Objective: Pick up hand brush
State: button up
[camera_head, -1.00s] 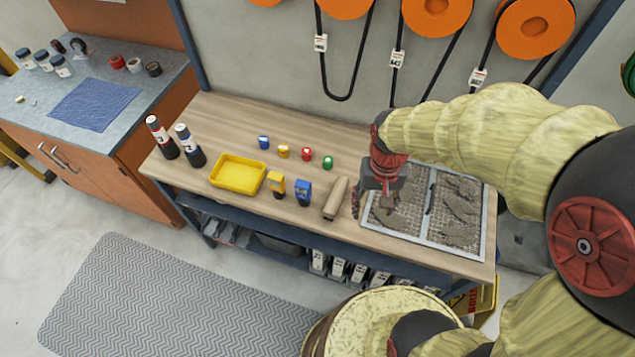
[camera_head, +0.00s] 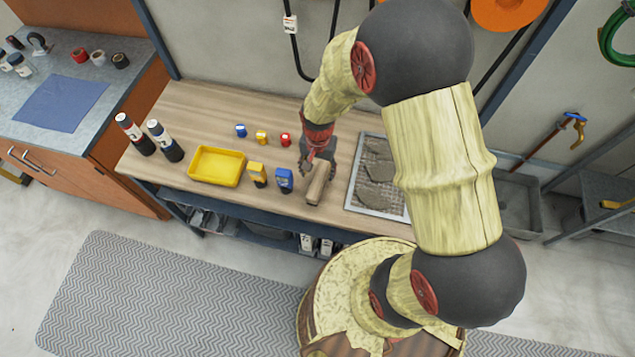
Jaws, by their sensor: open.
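A long tan wooden piece, which looks like the hand brush (camera_head: 317,184), lies on the workbench, left of the grey metal tray and right of a blue-topped container. My gripper (camera_head: 317,168) is at the far end of the brush, pointing down, with its dark fingers open. The fingers cover the far end of the brush. I cannot tell whether they touch it, and its bristles do not show.
The workbench (camera_head: 215,110) also holds a yellow tray (camera_head: 217,166), yellow (camera_head: 257,172) and blue (camera_head: 284,180) containers close left of the brush, small coloured caps behind, and two bottles. The grey tray (camera_head: 374,205) with dark slabs lies to the right.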

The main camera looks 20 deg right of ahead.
aim_at(318, 179)
jog(key=f, duration=0.5)
jog(key=shift+s+a, duration=0.1)
jog(key=shift+s, duration=0.15)
jog(key=shift+r, duration=0.1)
jog(key=shift+c, duration=0.6)
jog(key=c, duration=1.1)
jog(key=shift+c, duration=0.7)
